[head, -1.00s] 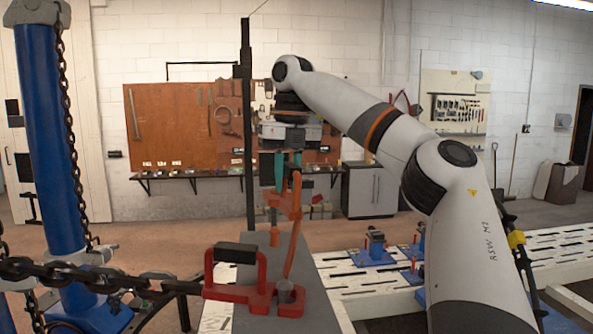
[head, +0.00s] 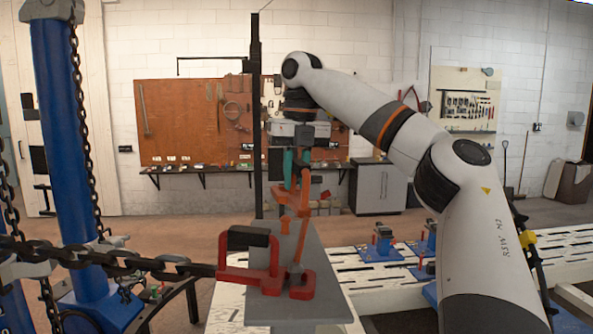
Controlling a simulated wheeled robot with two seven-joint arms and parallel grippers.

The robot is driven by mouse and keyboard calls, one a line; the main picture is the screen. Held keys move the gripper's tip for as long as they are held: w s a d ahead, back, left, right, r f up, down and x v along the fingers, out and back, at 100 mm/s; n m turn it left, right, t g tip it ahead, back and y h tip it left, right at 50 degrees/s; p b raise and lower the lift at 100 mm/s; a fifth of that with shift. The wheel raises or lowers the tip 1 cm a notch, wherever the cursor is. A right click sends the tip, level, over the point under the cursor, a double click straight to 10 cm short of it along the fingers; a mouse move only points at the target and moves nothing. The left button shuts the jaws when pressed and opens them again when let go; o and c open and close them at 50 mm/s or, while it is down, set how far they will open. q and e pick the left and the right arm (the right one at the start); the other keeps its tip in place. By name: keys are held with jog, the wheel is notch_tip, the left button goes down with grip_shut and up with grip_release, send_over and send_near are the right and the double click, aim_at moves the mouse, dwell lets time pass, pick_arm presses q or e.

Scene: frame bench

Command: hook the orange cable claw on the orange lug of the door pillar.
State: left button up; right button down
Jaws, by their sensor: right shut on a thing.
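My right gripper (head: 289,168), with teal fingers, points down and is shut on the orange cable claw (head: 303,193). The claw hangs below the fingers, above a grey panel. A thin orange strip runs from the claw down to the red clamp. A small orange piece (head: 285,223), which looks like the lug, stands just below and left of the claw. I cannot tell whether the claw touches it. The grey panel (head: 325,290) beneath looks like part of the door pillar. My left gripper is not in view.
A red clamp (head: 231,275) with a black block sits on the panel's left, joined to a taut chain (head: 120,260). A blue post (head: 65,150) stands left. A thin black upright (head: 256,120) rises behind the gripper. A white slotted bench (head: 380,285) with blue fixtures lies right.

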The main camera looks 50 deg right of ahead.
aim_at(295, 196)
notch_tip(295, 196, down, 2)
jog(key=shift+w+f+b, duration=0.1)
jog(key=shift+f+b, duration=0.05)
jog(key=shift+b, duration=0.35)
jog(key=shift+a+f+b, duration=0.1)
jog(key=shift+f+b, duration=0.4)
jog(key=shift+f, duration=0.65)
jog(key=shift+w+f+b, duration=0.1)
jog(key=shift+f+b, duration=0.5)
jog(key=shift+f, duration=0.95)
jog(key=c, duration=1.2)
grip_release()
jog(key=shift+a, duration=0.15)
